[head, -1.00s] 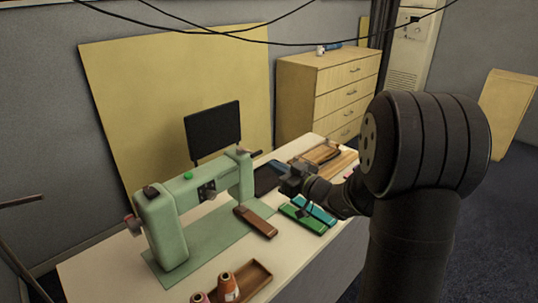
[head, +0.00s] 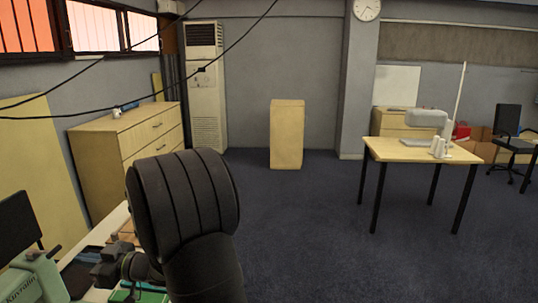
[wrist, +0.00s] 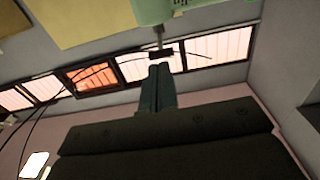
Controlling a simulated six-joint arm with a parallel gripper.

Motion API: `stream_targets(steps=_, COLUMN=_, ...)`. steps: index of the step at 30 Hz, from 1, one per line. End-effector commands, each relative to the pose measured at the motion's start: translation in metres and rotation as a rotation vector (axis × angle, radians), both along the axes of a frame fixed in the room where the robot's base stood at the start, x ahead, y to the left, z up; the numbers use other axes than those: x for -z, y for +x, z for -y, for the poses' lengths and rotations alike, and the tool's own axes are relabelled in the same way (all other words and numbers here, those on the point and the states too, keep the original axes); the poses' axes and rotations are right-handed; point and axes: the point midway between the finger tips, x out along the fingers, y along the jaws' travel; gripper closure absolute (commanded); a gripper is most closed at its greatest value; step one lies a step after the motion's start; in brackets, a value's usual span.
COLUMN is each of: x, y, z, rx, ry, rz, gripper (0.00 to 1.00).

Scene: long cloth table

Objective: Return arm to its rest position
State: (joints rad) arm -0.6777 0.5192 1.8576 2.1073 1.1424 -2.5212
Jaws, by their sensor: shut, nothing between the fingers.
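My gripper (head: 92,268) is at the lower left of the head view, low over the white table (head: 113,224), to the right of the green sewing machine (head: 38,283). In the wrist view its two dark fingers (wrist: 158,80) lie together, shut and empty. A pale green part of the sewing machine (wrist: 155,10) shows above the fingertips there. My arm's thick dark links hide part of the table in the head view.
A wooden drawer cabinet (head: 125,145) stands behind the table. To the right are open dark floor (head: 320,235), a wooden box (head: 287,135) and another table (head: 405,150) with a lamp. Dark cables (head: 140,105) cross the upper left.

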Motion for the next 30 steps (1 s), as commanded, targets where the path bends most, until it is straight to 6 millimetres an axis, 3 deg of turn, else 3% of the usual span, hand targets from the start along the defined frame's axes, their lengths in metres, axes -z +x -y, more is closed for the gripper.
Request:
stream_targets(steps=9, x=-0.051, y=-0.001, z=-0.035, rx=-0.001, ry=0.002, rz=0.002, gripper=1.0)
stream_targets(steps=16, x=-0.03, y=0.0, z=-0.05, rx=0.002, ry=-0.018, rz=-0.011, gripper=1.0)
stream_targets(steps=27, x=-0.026, y=0.0, z=-0.052, rx=0.003, ry=-0.021, rz=-0.011, gripper=1.0)
stream_targets(steps=30, x=-0.026, y=0.0, z=-0.052, rx=0.003, ry=-0.021, rz=-0.011, gripper=0.8)
